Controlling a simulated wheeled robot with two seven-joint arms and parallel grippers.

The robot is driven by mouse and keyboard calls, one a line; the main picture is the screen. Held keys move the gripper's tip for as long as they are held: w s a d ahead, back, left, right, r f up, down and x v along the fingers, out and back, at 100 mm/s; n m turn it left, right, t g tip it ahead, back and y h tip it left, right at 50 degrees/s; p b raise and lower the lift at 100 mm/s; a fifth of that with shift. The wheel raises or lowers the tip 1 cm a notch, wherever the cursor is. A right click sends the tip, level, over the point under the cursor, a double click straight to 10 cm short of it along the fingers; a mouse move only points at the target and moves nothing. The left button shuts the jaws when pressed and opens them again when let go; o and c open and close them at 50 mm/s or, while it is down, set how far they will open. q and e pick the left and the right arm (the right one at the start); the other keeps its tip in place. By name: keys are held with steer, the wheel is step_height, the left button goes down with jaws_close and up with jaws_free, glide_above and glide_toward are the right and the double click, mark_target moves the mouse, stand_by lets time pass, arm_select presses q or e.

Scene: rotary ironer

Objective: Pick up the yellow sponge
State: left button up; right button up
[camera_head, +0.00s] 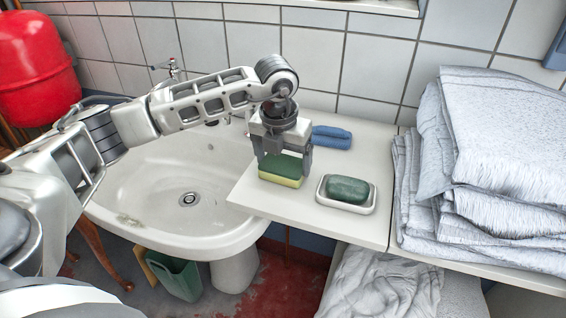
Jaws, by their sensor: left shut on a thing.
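The yellow sponge (281,180) has a dark green top layer and a yellow lower layer. It is at the left part of the white counter, beside the sink. My left gripper (284,166) points down over it and is shut on it, with a finger at each side. I cannot tell whether the sponge is touching the counter or slightly above it. My right gripper is not in view.
A green soap bar (347,189) in a white dish (324,196) sits just right of the sponge. A folded blue cloth (332,137) lies behind. Stacked towels (500,140) fill the right. The white sink (140,213) is at the left.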

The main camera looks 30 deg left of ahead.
arm_select(q)
steer(key=shift+r, duration=0.6)
steer(key=s+r+b, duration=0.2)
steer(key=s+r, duration=0.9)
steer(key=s, duration=0.3)
steer(key=shift+d+r+b, duration=0.3)
steer(key=shift+r+b, duration=0.05)
steer(key=shift+o, duration=1.4)
steer(key=shift+c, duration=1)
steer(key=shift+f, duration=0.1)
